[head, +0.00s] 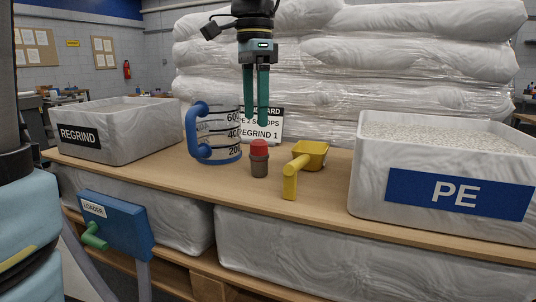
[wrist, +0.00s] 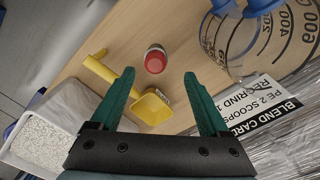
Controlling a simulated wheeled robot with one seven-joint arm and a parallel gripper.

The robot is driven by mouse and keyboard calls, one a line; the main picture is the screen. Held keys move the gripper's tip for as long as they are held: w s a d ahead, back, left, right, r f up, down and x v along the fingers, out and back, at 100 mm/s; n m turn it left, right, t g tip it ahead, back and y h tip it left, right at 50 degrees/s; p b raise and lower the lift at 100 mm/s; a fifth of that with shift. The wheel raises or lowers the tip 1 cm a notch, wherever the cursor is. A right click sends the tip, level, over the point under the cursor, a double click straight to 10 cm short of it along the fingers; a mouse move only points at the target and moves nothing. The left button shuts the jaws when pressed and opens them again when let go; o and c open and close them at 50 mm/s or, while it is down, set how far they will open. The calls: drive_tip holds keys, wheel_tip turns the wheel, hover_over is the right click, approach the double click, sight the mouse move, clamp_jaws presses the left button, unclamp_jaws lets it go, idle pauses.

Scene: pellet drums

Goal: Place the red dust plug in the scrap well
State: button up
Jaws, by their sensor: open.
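The red dust plug (head: 259,148) stands upright on the wooden bench top, red above and grey-brown below. In the wrist view the plug (wrist: 155,61) shows from above, near the line between the fingertips and slightly beyond it. My gripper (head: 257,122) points down above the plug, its green fingers apart and empty. The open fingers also show in the wrist view (wrist: 160,73). I cannot pick out a scrap well in either view.
A yellow scoop (head: 309,153) lies close right of the plug. A blue-handled measuring jug (head: 218,145) and a blend card (head: 263,125) stand left and behind. The REGRIND bin (head: 130,145) is far left, the PE bin (head: 375,190) right. A blue LOADER box (head: 120,228) hangs in front.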

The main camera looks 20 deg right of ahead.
sight(259, 159)
wheel_tip(259, 159, down, 5)
drive_tip(key=shift+f, duration=0.1)
drive_tip(key=shift+s+d+f+p, duration=0.15)
drive_tip(key=shift+f+p, duration=0.3)
drive_tip(key=shift+f, duration=0.9)
drive_tip(key=shift+s+d+f+p, duration=0.15)
drive_tip(key=shift+f+p, duration=0.3)
drive_tip(key=shift+f, duration=0.85)
drive_tip(key=shift+a, duration=0.1)
drive_tip(key=shift+c, duration=0.2)
clamp_jaws()
